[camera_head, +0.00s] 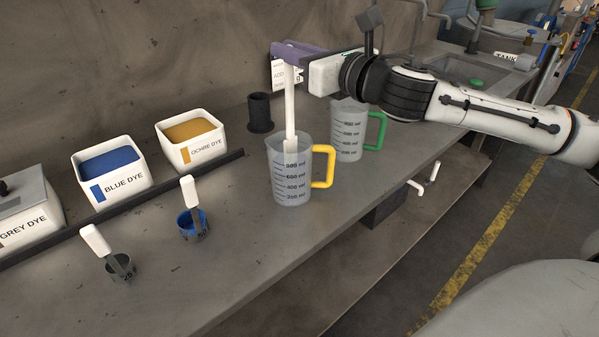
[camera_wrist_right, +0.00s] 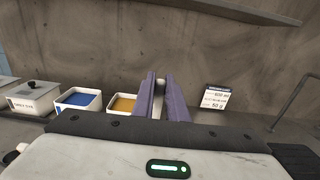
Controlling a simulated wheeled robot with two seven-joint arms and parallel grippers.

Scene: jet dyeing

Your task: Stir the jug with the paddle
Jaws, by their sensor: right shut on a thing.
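A clear measuring jug (camera_head: 292,183) with a yellow handle stands upright on the bench. The white paddle (camera_head: 290,105) stands nearly upright with its lower part inside this jug. My right gripper (camera_head: 288,52), with purple fingers, is above the jug and shut on the top of the paddle. In the right wrist view, the gripper fingers (camera_wrist_right: 160,96) have the pale paddle end (camera_wrist_right: 160,86) between them. The paddle's lower end is seen only dimly through the jug wall. My left gripper is not in view.
A green-handled jug (camera_head: 348,130) stands just behind right, and a black cup (camera_head: 260,112) behind left. Blue (camera_head: 110,172), ochre (camera_head: 190,140) and grey (camera_head: 25,212) dye tubs line the wall side behind a dark rail. Two scoops (camera_head: 193,222) (camera_head: 120,266) stand at front left. The bench front is clear.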

